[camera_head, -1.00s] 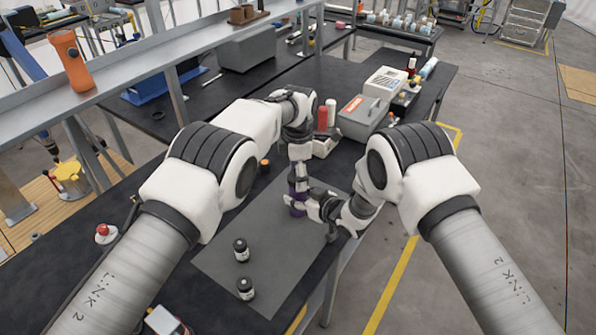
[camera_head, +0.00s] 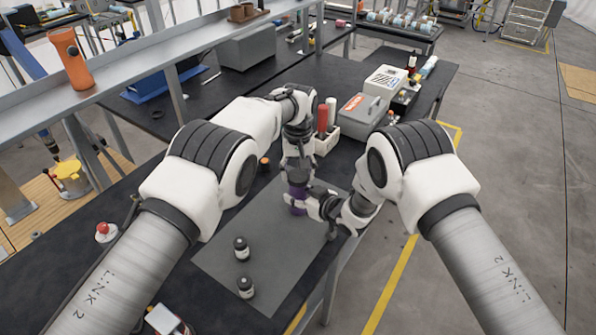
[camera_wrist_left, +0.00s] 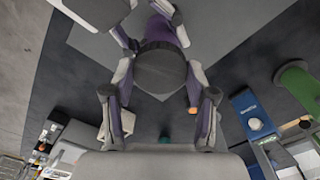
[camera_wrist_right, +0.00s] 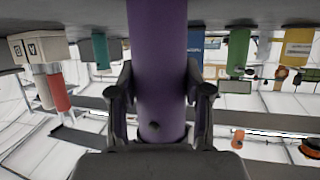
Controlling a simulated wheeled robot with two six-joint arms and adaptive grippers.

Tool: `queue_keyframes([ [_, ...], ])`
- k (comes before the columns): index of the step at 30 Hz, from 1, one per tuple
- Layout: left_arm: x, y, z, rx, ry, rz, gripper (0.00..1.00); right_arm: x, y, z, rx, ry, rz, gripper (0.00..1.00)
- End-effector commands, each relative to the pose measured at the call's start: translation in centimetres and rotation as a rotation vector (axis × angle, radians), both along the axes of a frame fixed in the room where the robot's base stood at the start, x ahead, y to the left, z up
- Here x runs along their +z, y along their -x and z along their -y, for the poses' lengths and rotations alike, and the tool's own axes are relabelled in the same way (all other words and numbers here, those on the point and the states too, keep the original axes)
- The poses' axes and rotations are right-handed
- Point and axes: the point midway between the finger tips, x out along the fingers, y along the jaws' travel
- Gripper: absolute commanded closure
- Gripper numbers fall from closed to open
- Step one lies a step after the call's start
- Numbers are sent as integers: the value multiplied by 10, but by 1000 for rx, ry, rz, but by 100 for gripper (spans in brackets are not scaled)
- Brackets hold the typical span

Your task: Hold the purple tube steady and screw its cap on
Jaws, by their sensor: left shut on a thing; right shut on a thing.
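The purple tube (camera_head: 297,210) stands upright over the grey mat. It fills the middle of the right wrist view (camera_wrist_right: 158,65). My right gripper (camera_head: 316,205) comes in from the right and is shut on the tube's body, a finger on each side (camera_wrist_right: 160,98). My left gripper (camera_head: 298,180) reaches down from above, directly over the tube. In the left wrist view a dark round cap (camera_wrist_left: 160,70) sits between the left fingers, with purple showing beyond it. The left gripper is shut on this cap. The joint between cap and tube is hidden, so I cannot tell how they meet.
The grey mat (camera_head: 240,215) lies on the black bench. A light holder with a red tube (camera_head: 323,118) and a grey box (camera_head: 361,115) stand behind the grippers. A metal shelf (camera_head: 110,87) runs along the left.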

Motion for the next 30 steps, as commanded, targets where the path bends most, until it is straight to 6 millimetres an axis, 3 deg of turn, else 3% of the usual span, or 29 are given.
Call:
queue_keyframes([
  [15, -6, 4, 1, -1599, -2, -13, 85, -3, 0, 1, -4, 1, -5, 100],
  [19, -6, 4, 1, -1888, -1, -12, 85, -3, 0, 1, -4, 1, -5, 100],
  [23, -6, 4, 1, -1889, -1, -12, 85, -2, 0, 1, -4, 1, -5, 100],
  [24, -6, 4, 1, -1888, -1, -12, 40, -2, 0, 1, -4, 0, -4, 100],
  [26, -6, 4, 1, -1888, -1, -12, 19, -2, 0, 1, -4, 1, -3, 100],
  [30, -5, 3, 0, -1886, -6, -8, 18, -2, 0, 1, -4, 1, -3, 100],
])
